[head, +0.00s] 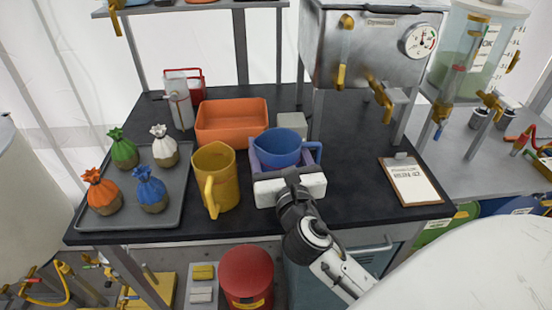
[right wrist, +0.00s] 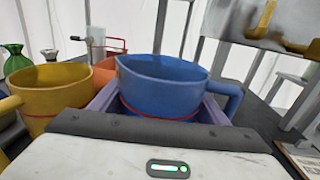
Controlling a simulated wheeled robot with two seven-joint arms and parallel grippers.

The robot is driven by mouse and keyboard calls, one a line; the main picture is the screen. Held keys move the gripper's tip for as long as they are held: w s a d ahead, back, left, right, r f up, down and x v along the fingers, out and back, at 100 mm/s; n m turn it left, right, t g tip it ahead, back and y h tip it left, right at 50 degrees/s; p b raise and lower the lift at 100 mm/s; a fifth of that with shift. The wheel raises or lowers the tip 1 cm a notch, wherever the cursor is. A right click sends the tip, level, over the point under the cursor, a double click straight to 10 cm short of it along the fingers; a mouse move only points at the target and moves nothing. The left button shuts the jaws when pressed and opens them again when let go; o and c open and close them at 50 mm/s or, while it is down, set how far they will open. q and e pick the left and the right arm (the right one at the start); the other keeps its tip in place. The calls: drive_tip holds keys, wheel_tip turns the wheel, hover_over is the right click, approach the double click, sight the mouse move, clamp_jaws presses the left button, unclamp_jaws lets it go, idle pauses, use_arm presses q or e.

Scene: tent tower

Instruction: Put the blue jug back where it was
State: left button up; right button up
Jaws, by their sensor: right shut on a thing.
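The blue jug (head: 280,147) is upright on or just above the dark worktop, right of the yellow jug (head: 215,178); its base is hidden, so I cannot tell if it touches. My right gripper (head: 284,166) is shut around the jug's body, with a purple finger on each side. In the right wrist view the blue jug (right wrist: 165,85) fills the space between the fingers, and its handle points right. The yellow jug (right wrist: 50,95) stands to its left, apart from it. My left gripper is out of view.
An orange bin (head: 231,122) and a small pale box (head: 293,122) stand behind the jug. A grey tray (head: 178,205) with several tied sacks is at the left. A clipboard (head: 410,180) lies at the right. A steel boiler (head: 365,50) overhangs the back right.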

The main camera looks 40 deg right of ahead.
drive_tip(key=shift+f+b, duration=0.4)
drive_tip(key=shift+f, duration=1.05)
drive_tip(key=shift+f, duration=0.2)
drive_tip(key=o, duration=1.5)
drive_tip(key=shift+s+a+r, duration=0.1)
drive_tip(key=shift+r, duration=0.05)
drive_tip(key=b+v, duration=0.2)
drive_tip(key=v, duration=0.8)
drive_tip(key=shift+s+a, duration=0.15)
drive_tip(key=shift+s, duration=0.15)
drive_tip(key=shift+s+a, duration=0.2)
drive_tip(key=shift+s, duration=0.3)
